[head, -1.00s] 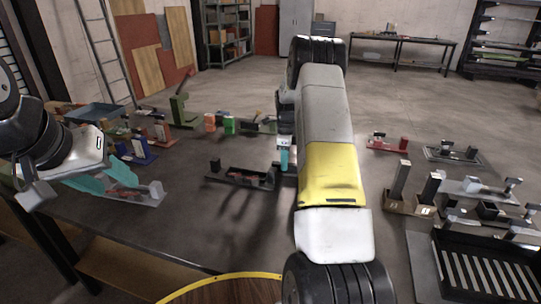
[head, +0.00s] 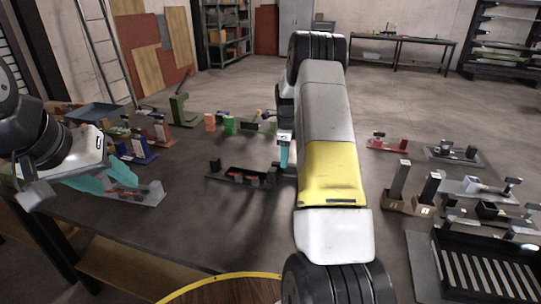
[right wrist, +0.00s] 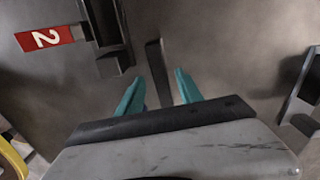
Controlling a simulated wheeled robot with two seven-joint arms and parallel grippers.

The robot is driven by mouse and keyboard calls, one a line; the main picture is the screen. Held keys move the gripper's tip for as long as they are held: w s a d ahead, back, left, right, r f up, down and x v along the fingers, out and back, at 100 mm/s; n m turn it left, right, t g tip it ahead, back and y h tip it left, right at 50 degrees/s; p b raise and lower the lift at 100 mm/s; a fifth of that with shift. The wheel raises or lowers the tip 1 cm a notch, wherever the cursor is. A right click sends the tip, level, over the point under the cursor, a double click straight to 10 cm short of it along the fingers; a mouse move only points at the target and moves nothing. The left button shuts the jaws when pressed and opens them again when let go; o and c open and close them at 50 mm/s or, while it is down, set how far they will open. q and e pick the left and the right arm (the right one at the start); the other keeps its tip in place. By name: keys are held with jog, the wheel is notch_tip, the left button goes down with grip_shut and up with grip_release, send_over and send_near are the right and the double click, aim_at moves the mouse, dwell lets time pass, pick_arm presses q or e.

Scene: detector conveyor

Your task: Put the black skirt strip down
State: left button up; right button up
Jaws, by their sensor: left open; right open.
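The black skirt strip (right wrist: 157,70) is a narrow dark bar in the right wrist view. It lies between the fingertip lines of my right gripper (right wrist: 158,88), apparently down on the dark table, with clear gaps at both sides. The strip's near end is hidden behind my gripper body. My right gripper is open; in the head view its teal fingertip (head: 284,156) shows just left of my arm, which hides most of it. I cannot pick out the strip in the head view. My left gripper (head: 104,178) is open over the left side of the table.
A dark tray-like fixture (head: 222,174) lies left of my right gripper. A black slotted tray (head: 445,275) and several small fixtures stand at the right. Bare table lies front centre.

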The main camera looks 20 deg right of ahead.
jog(key=s+a+r+n+t, duration=0.1)
jog(key=s+a+r+n, duration=0.15)
jog(key=r, duration=0.75)
jog(key=s+a+r+n, duration=0.2)
jog(key=s+r, duration=0.1)
jog(key=r, duration=0.6)
jog(key=s+a+r+n+t+y, duration=0.1)
jog(key=s+a+r+n, duration=0.25)
jog(key=s, duration=0.25)
jog(key=s+a+r+n+t, duration=0.2)
jog(key=s+r+n, duration=0.2)
jog(key=s, duration=0.2)
jog(key=s+a+n+t, duration=0.1)
jog(key=s+a+n, duration=0.2)
jog(key=s+n, duration=0.3)
jog(key=s+a+f+n+t+y, duration=0.1)
jog(key=s+a+n, duration=0.3)
jog(key=s, duration=0.8)
jog(key=shift+n, duration=1.1)
jog(key=shift+o, duration=0.5)
jog(key=shift+d+f, duration=0.1)
